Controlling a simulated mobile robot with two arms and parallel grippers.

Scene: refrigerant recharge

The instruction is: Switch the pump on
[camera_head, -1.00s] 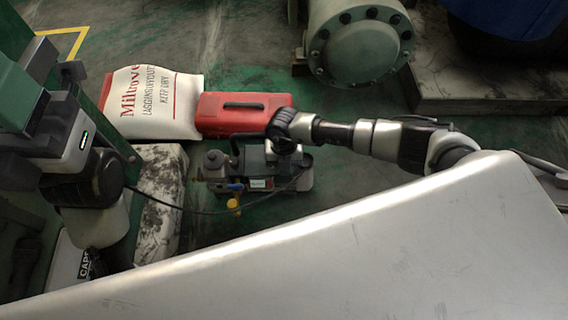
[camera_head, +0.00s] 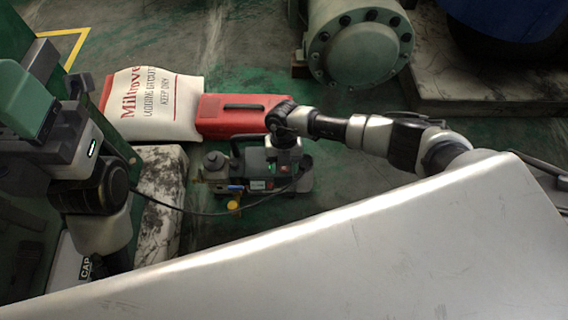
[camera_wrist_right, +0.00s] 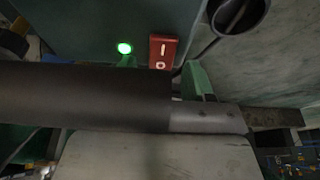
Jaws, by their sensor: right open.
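The pump (camera_head: 226,168) is a low dark-green and grey machine on the floor, in the middle of the head view. My right gripper (camera_head: 284,160) points down over its right part and hides some of it. In the right wrist view, a red rocker switch (camera_wrist_right: 163,51) marked I and O sits on a dark panel, with a lit green lamp (camera_wrist_right: 124,48) to its left. The green fingertips of my right gripper (camera_wrist_right: 162,75) are apart, one on each side below the switch. I cannot tell whether they touch it. My left gripper (camera_head: 45,130) is at far left; its jaws are unclear.
A red case (camera_head: 225,128) and a white printed sack (camera_head: 150,100) lie behind the pump. A dark hose (camera_head: 190,210) runs left from the pump. A large silver surface (camera_head: 330,260) fills the foreground. A green flanged vessel (camera_head: 360,50) stands at the back.

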